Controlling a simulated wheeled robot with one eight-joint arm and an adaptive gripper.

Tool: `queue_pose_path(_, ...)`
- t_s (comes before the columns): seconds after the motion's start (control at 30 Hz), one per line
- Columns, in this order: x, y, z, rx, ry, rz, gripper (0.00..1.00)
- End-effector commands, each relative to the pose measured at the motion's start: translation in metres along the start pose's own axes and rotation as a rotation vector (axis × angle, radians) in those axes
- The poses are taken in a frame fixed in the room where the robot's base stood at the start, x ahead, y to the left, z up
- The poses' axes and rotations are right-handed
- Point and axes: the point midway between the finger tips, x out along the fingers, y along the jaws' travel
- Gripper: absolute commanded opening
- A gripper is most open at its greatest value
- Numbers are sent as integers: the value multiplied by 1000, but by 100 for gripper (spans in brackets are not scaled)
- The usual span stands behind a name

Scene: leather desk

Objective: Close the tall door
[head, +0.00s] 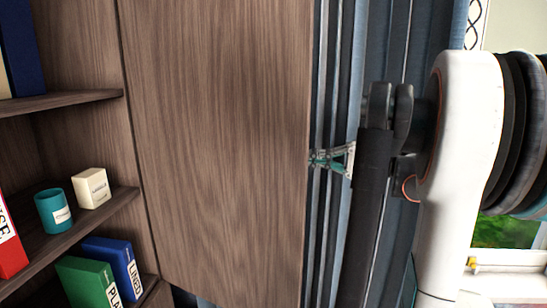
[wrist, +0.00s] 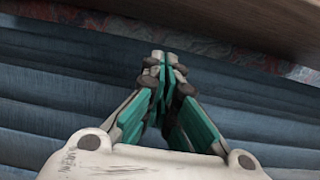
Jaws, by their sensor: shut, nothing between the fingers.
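The tall door (head: 220,130) is a brown wood-grain panel filling the middle of the head view. Its left edge meets the shelf unit and its right edge stands out in front of the blue curtain, so it looks swung open. My gripper (head: 316,158) is at the door's right edge, about mid-height in the picture. In the wrist view my gripper (wrist: 165,62) has its teal fingers together with nothing between them. A brown wooden surface (wrist: 265,25) crosses the top right there, beyond the fingertips. I cannot tell whether the fingertips touch the door.
Open shelves (head: 70,100) on the left hold a teal cup (head: 52,212), a cream box (head: 92,188) and several books. A blue curtain (head: 340,60) hangs behind my gripper. A window sill (head: 505,262) is at the lower right. A patterned rug (wrist: 130,20) shows in the wrist view.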

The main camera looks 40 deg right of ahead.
Motion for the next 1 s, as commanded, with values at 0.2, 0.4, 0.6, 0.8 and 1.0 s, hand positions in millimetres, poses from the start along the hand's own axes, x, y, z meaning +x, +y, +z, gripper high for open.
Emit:
queue_pose_path(0.2,24,-2,1,-1,-5,-5,0)
queue_pose_path(0.4,63,-3,1,-1,-4,-4,0)
queue_pose_path(0.6,101,-2,1,-1,-4,-4,0)
queue_pose_path(0.8,106,-2,27,-1,0,-4,0)
queue_pose_path(1.0,109,-1,38,-1,1,-3,0)
